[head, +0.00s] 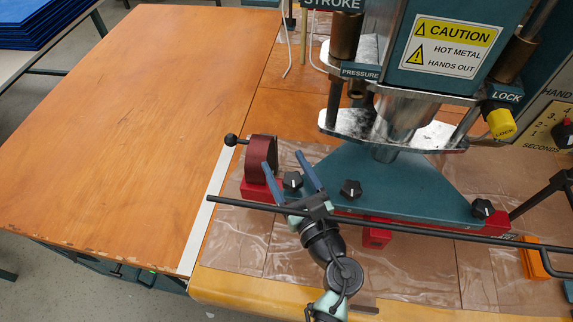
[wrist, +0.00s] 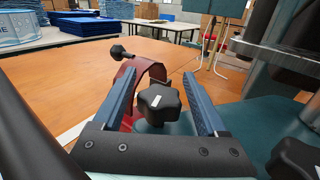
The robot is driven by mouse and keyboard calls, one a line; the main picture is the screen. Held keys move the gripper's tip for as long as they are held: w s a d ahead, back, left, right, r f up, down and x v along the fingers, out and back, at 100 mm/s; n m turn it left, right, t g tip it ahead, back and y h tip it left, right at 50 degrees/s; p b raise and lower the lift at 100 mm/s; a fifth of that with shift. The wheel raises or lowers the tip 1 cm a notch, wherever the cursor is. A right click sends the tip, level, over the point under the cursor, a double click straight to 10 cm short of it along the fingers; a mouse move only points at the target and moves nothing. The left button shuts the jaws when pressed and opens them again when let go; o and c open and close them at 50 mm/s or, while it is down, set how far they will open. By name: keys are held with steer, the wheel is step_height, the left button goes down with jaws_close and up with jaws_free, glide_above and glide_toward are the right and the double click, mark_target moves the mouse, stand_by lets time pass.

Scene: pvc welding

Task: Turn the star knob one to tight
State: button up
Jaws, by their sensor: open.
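Three black star knobs sit along the teal base plate of the press in the head view: a left one (head: 292,180), a middle one (head: 350,188) and a right one (head: 483,208). No number on them can be read. My gripper (head: 284,160) is open at the left knob, with its blue fingers pointing away over the plate. In the wrist view the left knob (wrist: 158,103) shows a white mark and lies between the two fingers of my gripper (wrist: 160,74), with a visible gap on each side. Part of another black knob (wrist: 295,158) shows at lower right.
A dark red curved clamp (head: 262,155) with a black ball handle (head: 231,140) stands just left of the knob. A long black bar (head: 420,232) crosses in front of the plate. The press head (head: 395,125) stands behind. The wooden table (head: 130,110) is clear at left.

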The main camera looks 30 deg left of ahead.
steer(key=shift+c, duration=0.2)
jaws_close()
steer(key=shift+w+d+m+t+h, duration=0.15)
steer(key=shift+d+m+t+h, duration=0.05)
steer(key=shift+m+t+h, duration=0.7)
steer(key=shift+w+d+m+t+h, duration=0.1)
steer(key=shift+d+m+t+h, duration=0.05)
steer(key=shift+m+t+h, duration=0.7)
steer(key=shift+o, duration=0.2)
jaws_free()
